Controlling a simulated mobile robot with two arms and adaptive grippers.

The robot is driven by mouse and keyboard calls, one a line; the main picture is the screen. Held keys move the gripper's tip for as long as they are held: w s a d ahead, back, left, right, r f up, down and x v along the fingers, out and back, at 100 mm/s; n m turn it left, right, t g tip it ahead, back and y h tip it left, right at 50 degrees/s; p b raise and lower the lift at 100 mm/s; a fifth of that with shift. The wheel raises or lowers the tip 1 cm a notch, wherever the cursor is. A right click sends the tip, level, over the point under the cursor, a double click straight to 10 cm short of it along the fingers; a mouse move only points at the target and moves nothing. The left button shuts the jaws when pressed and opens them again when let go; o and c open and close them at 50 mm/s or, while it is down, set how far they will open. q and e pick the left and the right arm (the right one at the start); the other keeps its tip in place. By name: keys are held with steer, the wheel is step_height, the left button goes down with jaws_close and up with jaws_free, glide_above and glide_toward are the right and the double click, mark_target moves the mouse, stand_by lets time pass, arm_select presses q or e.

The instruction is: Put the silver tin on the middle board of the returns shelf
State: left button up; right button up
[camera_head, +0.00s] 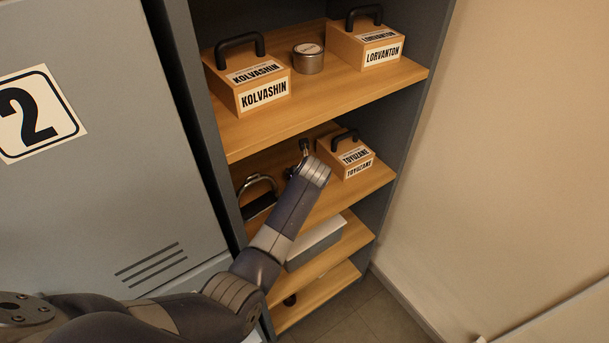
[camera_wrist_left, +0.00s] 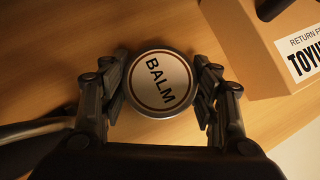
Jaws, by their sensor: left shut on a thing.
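My left gripper (camera_wrist_left: 163,90) is shut on a round silver tin (camera_wrist_left: 160,82) with a pale lid lettered BALM, one finger on each side. The tin is over the wooden board that holds the TOYUZANE box (camera_head: 346,155); I cannot tell whether it touches the board. In the head view my left arm reaches into the returns shelf (camera_head: 205,110) at this board (camera_head: 345,194), and the held tin is hidden. Another silver tin (camera_head: 308,59) stands on the board above. My right gripper is not in view.
The TOYUZANE box is close right of the held tin. A curved metal stirrup-like thing (camera_head: 259,186) is at left on the same board. Above are the KOLVASHIN (camera_head: 247,75) and LORVANTON (camera_head: 366,45) boxes. A grey box (camera_head: 315,243) is on the board below. A locker (camera_head: 95,190) stands left.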

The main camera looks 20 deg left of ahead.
arm_select(q)
steer(key=o, duration=1.1)
steer(key=shift+o, duration=0.3)
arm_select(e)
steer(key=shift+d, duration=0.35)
arm_select(q)
steer(key=shift+r, duration=0.1)
steer(key=shift+s+d+r, duration=0.15)
steer(key=shift+s+r, duration=0.05)
steer(key=shift+r, duration=0.2)
steer(key=v, duration=1.1)
steer(key=shift+s, duration=0.2)
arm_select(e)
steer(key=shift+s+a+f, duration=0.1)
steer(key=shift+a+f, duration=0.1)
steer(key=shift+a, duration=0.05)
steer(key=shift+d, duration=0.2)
